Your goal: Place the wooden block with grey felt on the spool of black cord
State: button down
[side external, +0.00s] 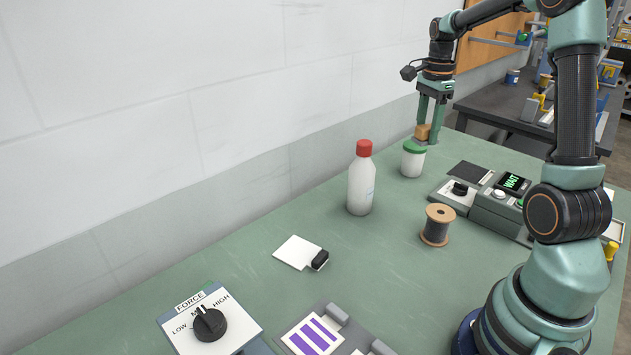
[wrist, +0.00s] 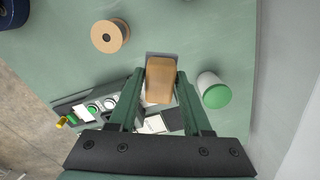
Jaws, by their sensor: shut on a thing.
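My gripper (side external: 431,118) is shut on the wooden block (side external: 422,132), which hangs between the fingertips above the back of the bench. In the wrist view the block (wrist: 161,80) sits between the two green fingers; a thin grey edge shows at its far end, and most of the felt is hidden. The spool of black cord (side external: 436,225) stands upright on the bench, apart from the block and nearer the side camera. The spool's tan top flange, with a dark centre hole, shows at the upper left of the wrist view (wrist: 110,36).
A green-lidded white jar (side external: 413,158) stands close below the block. A red-capped white bottle (side external: 361,178) stands left of the spool. A control box with a WAIT display (side external: 512,182) is behind the spool to the right. A white card (side external: 297,252) lies left; bench around the spool is clear.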

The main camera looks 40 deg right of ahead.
aim_at(441, 212)
jog(key=s+a+r+n, duration=0.55)
jog(key=s+r, duration=0.25)
jog(key=s, duration=0.2)
jog(key=shift+m, duration=0.35)
jog(key=f, duration=1.9)
jog(key=shift+a+f, duration=0.2)
jog(key=shift+f, duration=0.2)
jog(key=shift+f, duration=0.1)
jog(key=shift+c, duration=1.7)
grip_release()
